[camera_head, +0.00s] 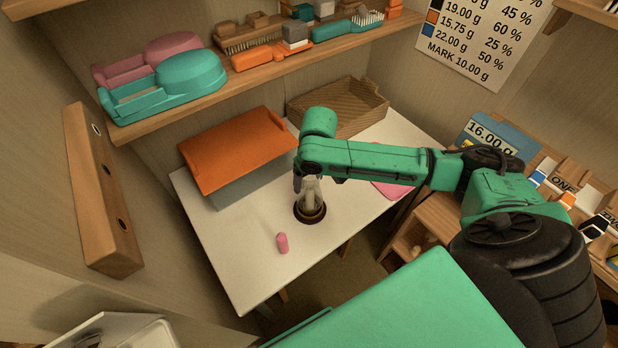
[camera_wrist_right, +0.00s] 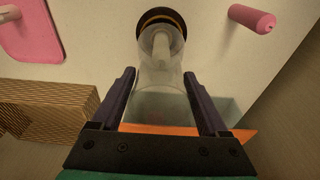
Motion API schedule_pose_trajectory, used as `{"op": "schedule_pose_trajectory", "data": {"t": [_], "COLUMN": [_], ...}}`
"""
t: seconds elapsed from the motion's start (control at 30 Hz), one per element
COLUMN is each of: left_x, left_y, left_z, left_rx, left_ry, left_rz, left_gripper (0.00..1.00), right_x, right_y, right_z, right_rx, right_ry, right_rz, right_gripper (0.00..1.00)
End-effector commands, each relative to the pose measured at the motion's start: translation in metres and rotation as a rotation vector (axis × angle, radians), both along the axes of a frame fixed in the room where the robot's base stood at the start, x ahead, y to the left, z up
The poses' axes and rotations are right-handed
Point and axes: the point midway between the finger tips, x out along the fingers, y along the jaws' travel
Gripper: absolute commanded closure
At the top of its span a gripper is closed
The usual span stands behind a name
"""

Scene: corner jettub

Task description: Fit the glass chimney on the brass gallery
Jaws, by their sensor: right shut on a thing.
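The clear glass chimney (camera_wrist_right: 160,82) is between the two dark fingers of my right gripper (camera_wrist_right: 159,73), which is shut on it. In the head view the chimney (camera_head: 312,193) stands about upright under my right gripper (camera_head: 311,181). The brass gallery (camera_head: 310,213) is a dark, gold-edged ring on the white table, right below the chimney. In the right wrist view the gallery (camera_wrist_right: 162,15) lies at the chimney's far end, with a pale upright piece showing through the glass. I cannot tell whether the chimney's lower end touches the gallery. My left gripper is not in view.
A pink cylinder (camera_head: 282,243) stands on the white table (camera_head: 240,262) near the gallery. An orange-lidded grey box (camera_head: 237,150) and a woven tray (camera_head: 340,108) are at the back.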

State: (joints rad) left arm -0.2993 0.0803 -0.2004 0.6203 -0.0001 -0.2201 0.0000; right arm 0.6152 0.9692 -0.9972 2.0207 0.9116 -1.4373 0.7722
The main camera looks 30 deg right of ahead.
Motion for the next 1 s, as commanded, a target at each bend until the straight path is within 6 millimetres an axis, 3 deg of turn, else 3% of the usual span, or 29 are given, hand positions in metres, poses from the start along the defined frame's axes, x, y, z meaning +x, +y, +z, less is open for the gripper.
{"op": "schedule_pose_trajectory", "data": {"t": [1.0], "left_x": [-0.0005], "left_y": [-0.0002], "left_z": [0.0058], "left_rx": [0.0], "left_ry": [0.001], "left_rz": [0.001], "left_gripper": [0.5], "right_x": [-0.0003], "right_y": [0.0005], "right_z": [-0.001], "right_rx": [0.001], "right_ry": [0.001], "right_rz": [0.0], "right_gripper": [1.0]}}
